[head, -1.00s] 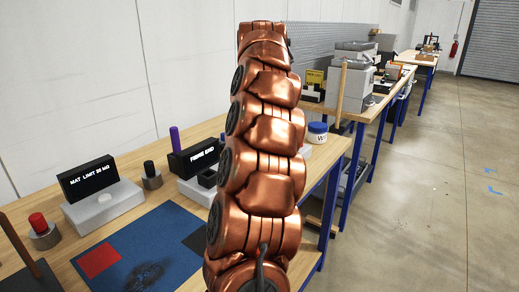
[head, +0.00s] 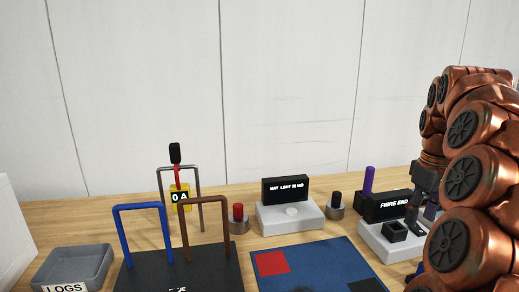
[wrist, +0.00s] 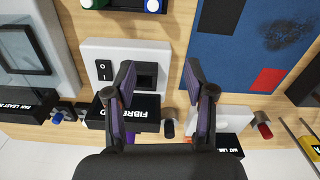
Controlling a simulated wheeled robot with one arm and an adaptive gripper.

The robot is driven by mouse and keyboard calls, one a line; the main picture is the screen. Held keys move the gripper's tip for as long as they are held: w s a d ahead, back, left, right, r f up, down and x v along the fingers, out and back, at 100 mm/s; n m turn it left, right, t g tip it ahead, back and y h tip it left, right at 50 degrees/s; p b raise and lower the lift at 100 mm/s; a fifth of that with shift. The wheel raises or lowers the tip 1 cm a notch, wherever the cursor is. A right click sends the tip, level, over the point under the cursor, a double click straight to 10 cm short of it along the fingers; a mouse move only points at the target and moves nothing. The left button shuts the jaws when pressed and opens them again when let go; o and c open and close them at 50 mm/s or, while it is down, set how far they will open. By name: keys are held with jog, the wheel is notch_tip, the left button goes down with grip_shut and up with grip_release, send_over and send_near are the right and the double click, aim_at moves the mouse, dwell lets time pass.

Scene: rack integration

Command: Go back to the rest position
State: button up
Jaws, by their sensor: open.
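My gripper (wrist: 159,80) is open and empty in the wrist view, with its two dark fingers spread. It hangs over the bench beside the white fibre end unit (wrist: 118,52), whose black block is partly hidden by the left finger. In the head view my gripper (head: 421,212) is at the right, by the fibre end unit (head: 376,240), and my copper arm covers the right edge. The blue mat (head: 325,262) with a red square lies front centre; it also shows in the wrist view (wrist: 235,55).
The mat limit unit (head: 290,217) stands behind the mat, with red-topped (head: 239,218) and black-topped (head: 335,205) posts beside it. Blue (head: 143,208) and brown (head: 203,203) frames stand at left, near a grey logs tray (head: 72,268). A white wall is behind the bench.

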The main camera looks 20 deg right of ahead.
jog(key=s+a+f+n+p, duration=0.1)
jog(key=a+p, duration=0.1)
jog(key=a, duration=0.9)
jog(key=s+a+f+p, duration=0.1)
jog(key=a, duration=1.1)
jog(key=s+a+f+m+g+p, duration=0.1)
jog(key=s+a+f+p, duration=0.2)
jog(key=s+a+f, duration=0.4)
jog(key=s+a, duration=0.4)
jog(key=s, duration=0.4)
jog(key=shift+a+f+g+p, duration=0.2)
jog(key=shift+g+p, duration=0.2)
